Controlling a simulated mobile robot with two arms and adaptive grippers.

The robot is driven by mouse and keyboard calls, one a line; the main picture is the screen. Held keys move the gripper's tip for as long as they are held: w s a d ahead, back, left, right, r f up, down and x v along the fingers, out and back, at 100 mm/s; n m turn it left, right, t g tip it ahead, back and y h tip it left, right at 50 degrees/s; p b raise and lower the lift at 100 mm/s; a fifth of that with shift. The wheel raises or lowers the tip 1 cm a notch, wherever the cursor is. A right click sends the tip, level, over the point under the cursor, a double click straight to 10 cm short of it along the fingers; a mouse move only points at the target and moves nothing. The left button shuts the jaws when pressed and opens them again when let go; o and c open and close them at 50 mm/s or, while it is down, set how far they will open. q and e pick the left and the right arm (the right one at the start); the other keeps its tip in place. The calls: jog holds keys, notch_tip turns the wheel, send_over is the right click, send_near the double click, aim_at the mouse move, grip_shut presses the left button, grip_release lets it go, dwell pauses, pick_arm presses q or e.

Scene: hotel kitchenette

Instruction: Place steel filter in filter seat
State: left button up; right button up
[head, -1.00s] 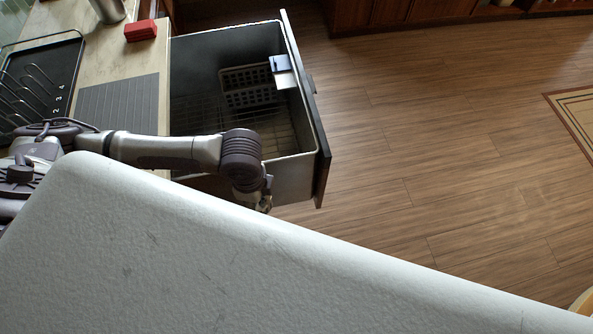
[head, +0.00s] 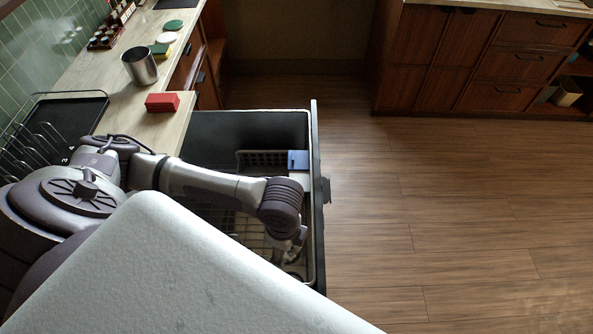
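An open dishwasher drawer (head: 316,135) stands out from the counter. My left arm reaches over its near part, and my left gripper (head: 291,256) is low inside it, near the front right corner. The gripper is small and dark here, so I cannot tell whether its fingers are open or shut, or whether they hold anything. I cannot make out a steel filter or a filter seat in the drawer; the arm and a large white surface in the foreground hide part of it. A steel cylindrical cup (head: 140,66) stands on the counter. My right gripper is not in view.
A grey basket (head: 262,160) and a blue-topped block (head: 298,160) are at the drawer's far side. A red block (head: 162,102) lies on the counter (head: 118,116). A dark drying rack (head: 78,116) is at left. The wooden floor (head: 430,200) at right is clear.

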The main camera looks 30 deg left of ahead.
pick_arm(q)
jog(key=shift+w+f+b, duration=0.3)
jog(key=shift+f+b, duration=0.1)
jog(key=shift+f, duration=0.1)
jog(key=shift+w+f+b, duration=0.3)
jog(key=shift+f+b, duration=0.1)
jog(key=shift+f, duration=0.1)
jog(key=shift+s+f+b, duration=0.1)
jog(key=shift+f+b, duration=0.25)
jog(key=shift+f, duration=0.05)
jog(key=f+b, duration=0.1)
jog(key=f, duration=0.8)
jog(key=f+b, duration=0.2)
jog(key=f, duration=0.7)
jog(key=f+b, duration=0.2)
jog(key=f, duration=0.7)
jog(key=shift+s+f, duration=0.25)
jog(key=shift+f, duration=0.05)
jog(key=shift+f+b, duration=0.4)
jog(key=shift+f, duration=1.95)
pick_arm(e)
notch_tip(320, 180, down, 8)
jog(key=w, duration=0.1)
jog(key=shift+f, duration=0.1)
